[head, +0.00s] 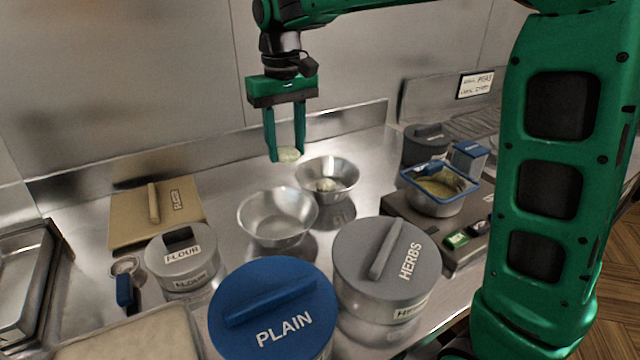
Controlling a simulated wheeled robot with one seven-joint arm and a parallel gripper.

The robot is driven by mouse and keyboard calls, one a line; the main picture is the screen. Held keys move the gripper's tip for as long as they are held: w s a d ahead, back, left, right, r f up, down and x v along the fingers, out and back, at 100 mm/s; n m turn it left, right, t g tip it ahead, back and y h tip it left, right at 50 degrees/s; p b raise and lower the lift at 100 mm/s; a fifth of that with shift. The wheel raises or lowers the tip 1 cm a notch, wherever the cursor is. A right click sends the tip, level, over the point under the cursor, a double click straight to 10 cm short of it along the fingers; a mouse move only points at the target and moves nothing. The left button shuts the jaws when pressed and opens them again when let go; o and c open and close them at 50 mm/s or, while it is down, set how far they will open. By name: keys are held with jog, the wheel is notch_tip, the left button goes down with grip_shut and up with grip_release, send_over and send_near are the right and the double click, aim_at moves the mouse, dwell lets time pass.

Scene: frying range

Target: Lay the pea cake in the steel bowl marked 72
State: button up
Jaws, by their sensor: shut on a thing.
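My gripper (286,150) is shut on a small pale green cake (289,155), held in the air above the counter behind the bowls. Two steel bowls stand below it. The nearer steel bowl (250,228) looks empty. The farther steel bowl (345,186), to its right, has a pale lump inside. I cannot read a 72 on either bowl. In the picture the cake is just above and left of the farther bowl's rim, touching neither bowl.
A blue-lidded PLAIN pot (285,325), a grey HERBS pot (365,255) and a FLOUR pot (182,262) stand in front. A blue-rimmed pan (432,206) is at right. The wall (150,90) is behind.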

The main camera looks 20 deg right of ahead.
send_over(326, 182)
notch_tip(326, 182, down, 7)
jog(key=shift+f, duration=2)
jog(key=shift+f, duration=0.3)
jog(key=o, duration=0.8)
jog(key=shift+r, duration=0.1)
